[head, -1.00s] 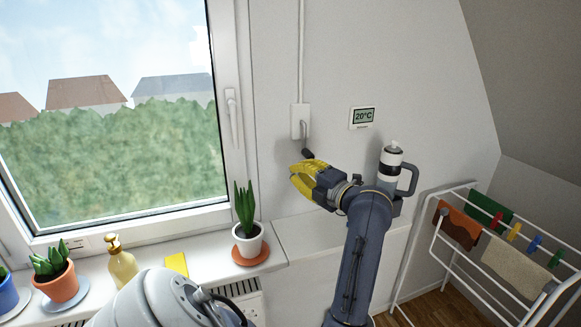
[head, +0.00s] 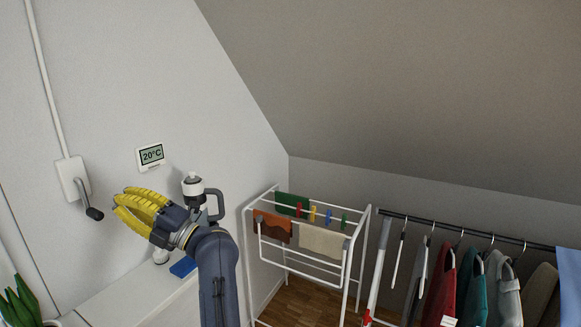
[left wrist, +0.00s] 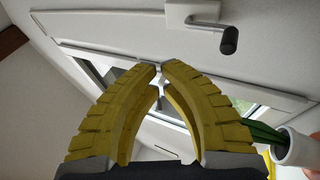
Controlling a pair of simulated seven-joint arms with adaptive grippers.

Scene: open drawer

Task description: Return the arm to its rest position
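My left gripper (head: 116,200) has yellow ribbed fingers and is in front of the white wall, its arm rising from the bottom of the head view. Its tips are just right of a dark crank handle (head: 94,213) there; I cannot tell the depth between them. In the left wrist view the two fingers (left wrist: 160,68) curve together until their tips almost meet, with nothing seen held between them. The crank handle also shows above the fingers (left wrist: 228,40). My right gripper is not in view.
A thermostat (head: 151,156) hangs on the wall. A white ledge (head: 120,300) lies below, with a blue object (head: 183,267). A potted plant (head: 20,302) is at lower left. A drying rack (head: 365,240) and a clothes rail (head: 460,229) stand at right under the sloped ceiling.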

